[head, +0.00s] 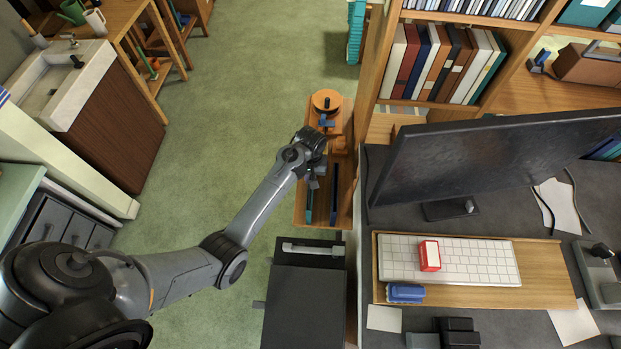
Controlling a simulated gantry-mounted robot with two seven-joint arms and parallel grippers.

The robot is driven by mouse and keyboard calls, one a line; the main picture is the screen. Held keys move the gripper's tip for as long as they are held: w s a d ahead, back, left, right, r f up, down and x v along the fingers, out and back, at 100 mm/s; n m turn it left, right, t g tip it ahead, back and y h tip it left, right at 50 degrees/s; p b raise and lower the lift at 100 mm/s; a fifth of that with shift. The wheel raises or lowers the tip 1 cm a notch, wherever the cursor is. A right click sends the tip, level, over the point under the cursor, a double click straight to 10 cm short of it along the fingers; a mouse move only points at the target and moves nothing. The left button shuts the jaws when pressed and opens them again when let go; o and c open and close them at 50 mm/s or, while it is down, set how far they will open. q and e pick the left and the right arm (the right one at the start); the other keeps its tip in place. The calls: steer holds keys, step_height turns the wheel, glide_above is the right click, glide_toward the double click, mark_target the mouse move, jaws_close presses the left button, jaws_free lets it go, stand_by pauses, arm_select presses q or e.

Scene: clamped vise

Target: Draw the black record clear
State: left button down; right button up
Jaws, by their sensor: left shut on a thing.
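A wooden rack (345,215) stands left of the desk. Two thin upright slabs that look like records show in it: a dark teal one (308,206) on the left and a blackish one (334,182) on the right. My left gripper (314,184) reaches in from the left and points down at the rack. It is shut at the top of a thin dark record above the left slot. The wrist hides most of the grip, so I cannot tell its colour surely. My right gripper is out of view.
An orange round-topped fixture (326,100) stands at the rack's far end, close to my wrist. A dark cabinet (305,308) is in front of the rack. The desk with a monitor (480,155) and keyboard (485,262) borders the right. Green floor (220,90) is clear on the left.

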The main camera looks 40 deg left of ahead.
arm_select(q)
step_height(320, 180, up, 13)
steer(key=shift+r, duration=0.15)
stand_by(1.7)
